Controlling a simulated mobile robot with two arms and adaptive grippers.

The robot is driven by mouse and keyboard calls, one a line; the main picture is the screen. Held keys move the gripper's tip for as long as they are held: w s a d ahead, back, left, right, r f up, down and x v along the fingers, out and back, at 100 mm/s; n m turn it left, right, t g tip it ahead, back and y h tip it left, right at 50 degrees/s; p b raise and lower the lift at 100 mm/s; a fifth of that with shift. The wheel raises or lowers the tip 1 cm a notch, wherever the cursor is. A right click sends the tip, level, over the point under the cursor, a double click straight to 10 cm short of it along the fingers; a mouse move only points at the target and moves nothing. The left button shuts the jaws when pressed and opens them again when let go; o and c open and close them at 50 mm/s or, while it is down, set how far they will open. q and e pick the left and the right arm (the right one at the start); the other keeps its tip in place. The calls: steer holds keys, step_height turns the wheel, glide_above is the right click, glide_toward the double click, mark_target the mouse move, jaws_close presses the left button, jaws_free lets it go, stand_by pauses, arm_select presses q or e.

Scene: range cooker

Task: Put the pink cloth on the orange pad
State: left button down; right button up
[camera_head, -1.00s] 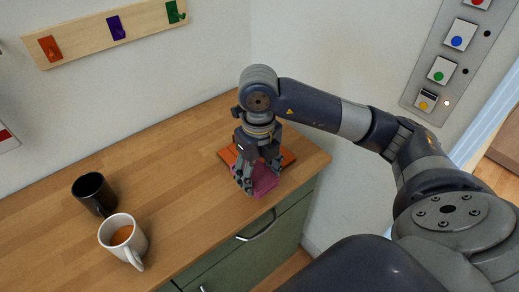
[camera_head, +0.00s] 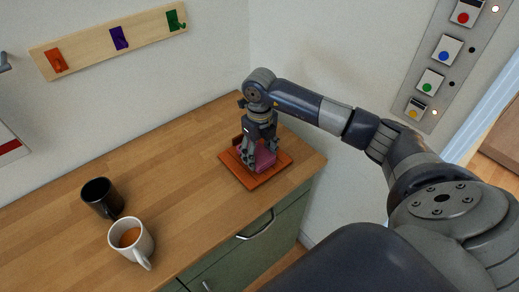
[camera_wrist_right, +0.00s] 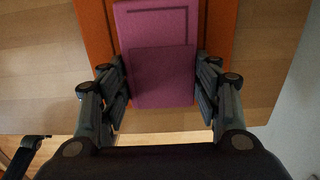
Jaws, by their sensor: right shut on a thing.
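The pink cloth (camera_head: 265,157) is a folded block over the orange pad (camera_head: 270,181) at the right end of the wooden counter. My right gripper (camera_head: 254,161) points down and is shut on the cloth. In the right wrist view the fingers stand on both sides of the cloth (camera_wrist_right: 162,80), with the pad (camera_wrist_right: 221,35) behind it. I cannot tell whether the cloth touches the pad. The gripper hides part of the cloth and pad in the head view. My left gripper is not in view.
A black mug (camera_head: 102,198) and a white mug (camera_head: 131,240) with an orange-brown drink stand at the counter's left front. A hook rack (camera_head: 90,49) and a button panel (camera_head: 439,68) are on the walls. The counter between mugs and pad is clear.

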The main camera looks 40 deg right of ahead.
mark_target(260, 154)
steer(key=shift+f, duration=0.1)
steer(key=shift+f+b, duration=0.15)
steer(key=shift+b, duration=0.2)
steer(key=o, duration=1)
steer(key=shift+o, duration=0.2)
steer(key=shift+r, duration=0.25)
step_height(260, 154, up, 12)
steer(key=b, duration=0.2)
steer(key=shift+b, duration=0.3)
